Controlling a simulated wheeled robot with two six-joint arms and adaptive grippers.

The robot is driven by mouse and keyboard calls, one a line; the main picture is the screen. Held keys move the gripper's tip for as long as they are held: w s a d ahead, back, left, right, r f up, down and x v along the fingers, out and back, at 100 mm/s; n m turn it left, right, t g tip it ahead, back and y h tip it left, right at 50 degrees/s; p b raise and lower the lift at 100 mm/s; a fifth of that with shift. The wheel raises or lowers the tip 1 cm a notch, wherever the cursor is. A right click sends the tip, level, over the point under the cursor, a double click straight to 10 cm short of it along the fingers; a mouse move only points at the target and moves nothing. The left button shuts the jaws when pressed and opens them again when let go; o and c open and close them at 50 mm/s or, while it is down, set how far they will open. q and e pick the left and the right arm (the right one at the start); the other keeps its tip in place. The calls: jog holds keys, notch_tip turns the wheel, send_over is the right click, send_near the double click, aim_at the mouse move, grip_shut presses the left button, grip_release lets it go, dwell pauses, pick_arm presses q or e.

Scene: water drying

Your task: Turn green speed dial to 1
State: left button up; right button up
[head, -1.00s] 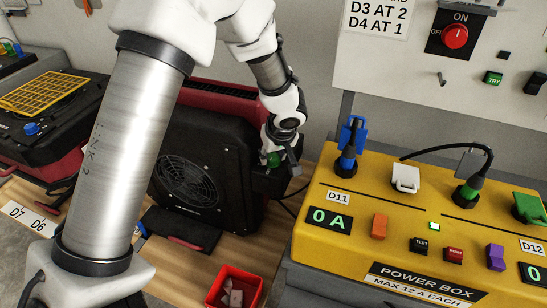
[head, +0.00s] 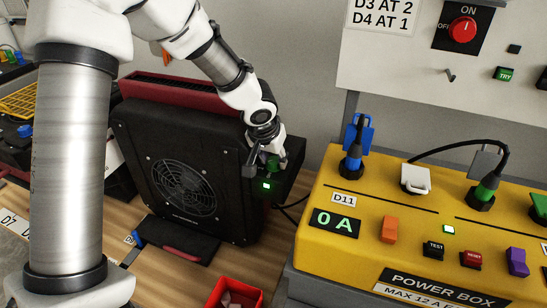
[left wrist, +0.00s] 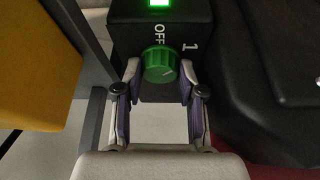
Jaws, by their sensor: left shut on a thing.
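The green speed dial (left wrist: 159,64) is a ribbed round knob on a small black control box (head: 285,185) at the right side of a black dryer (head: 180,170). In the left wrist view, the labels OFF and 1 stand beside the dial, and a green lamp (left wrist: 159,3) is lit above it. A pale mark shows on the dial's face; I cannot tell exactly which label it points at. My left gripper (left wrist: 160,88) has a finger on each side of the dial and is shut on it. The dial (head: 272,163) is partly covered by the gripper in the head view.
A yellow power box (head: 325,265) stands to the right, its D11 display (head: 334,223) reading 0 A. Blue and green plugs sit in it. A red bin (head: 240,290) stands in front of the dryer on the wooden table. A white wall panel (head: 420,60) is behind.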

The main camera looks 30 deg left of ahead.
pick_arm(q)
jog(key=shift+m, duration=0.4)
jog(key=o, duration=1.1)
jog(key=shift+o, duration=0.2)
jog(key=shift+d, duration=0.1)
